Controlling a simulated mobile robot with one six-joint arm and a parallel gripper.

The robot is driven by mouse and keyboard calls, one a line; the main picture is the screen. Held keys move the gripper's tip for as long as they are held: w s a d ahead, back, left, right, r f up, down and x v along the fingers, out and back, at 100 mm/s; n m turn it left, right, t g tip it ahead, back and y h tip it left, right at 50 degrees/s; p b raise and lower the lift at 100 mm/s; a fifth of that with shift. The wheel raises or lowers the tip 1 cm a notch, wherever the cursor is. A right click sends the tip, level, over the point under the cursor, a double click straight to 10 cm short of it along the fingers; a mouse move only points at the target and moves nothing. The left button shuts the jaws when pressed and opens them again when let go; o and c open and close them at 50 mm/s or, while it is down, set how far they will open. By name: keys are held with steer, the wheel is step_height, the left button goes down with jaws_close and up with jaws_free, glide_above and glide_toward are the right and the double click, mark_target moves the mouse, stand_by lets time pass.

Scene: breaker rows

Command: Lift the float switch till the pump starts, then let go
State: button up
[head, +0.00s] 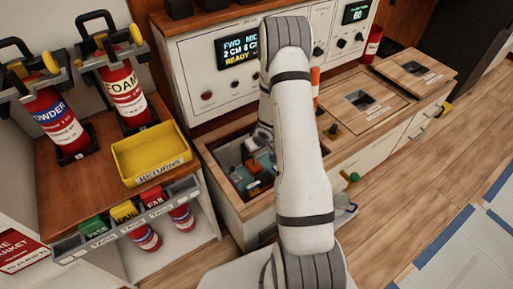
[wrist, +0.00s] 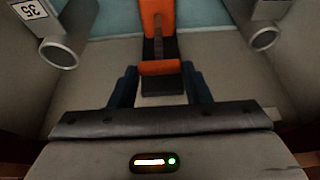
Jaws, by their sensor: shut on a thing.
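The float switch (wrist: 160,66) shows in the wrist view as an orange part with a dark arm, at the upper middle. My gripper (wrist: 160,88) has its dark blue fingers on both sides of its lower orange and black end, shut on it. In the head view my gripper reaches into an open well (head: 226,157) in the counter, left of my arm. The float switch is mostly hidden there. The display (head: 238,52) on the white panel shows "FWD", "MID", "2 CM", "6 CM" partly covered by my arm, and "READY" in yellow.
A yellow returns tray (head: 150,157) stands on the cabinet at left, near two red extinguishers, powder (head: 57,120) and foam (head: 124,92). Tag bins (head: 125,213) hang at its front. Wooden lids (head: 360,100) lie right of my arm. Two grey pipes (wrist: 60,50) flank the gripper in the well.

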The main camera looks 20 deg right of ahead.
step_height(320, 180, up, 3)
steer(key=p, duration=0.3)
steer(key=o, duration=1.4)
steer(key=p+v, duration=0.3)
steer(key=v, duration=0.4)
steer(key=shift+r+p, duration=0.35)
steer(key=shift+s+d, duration=0.1)
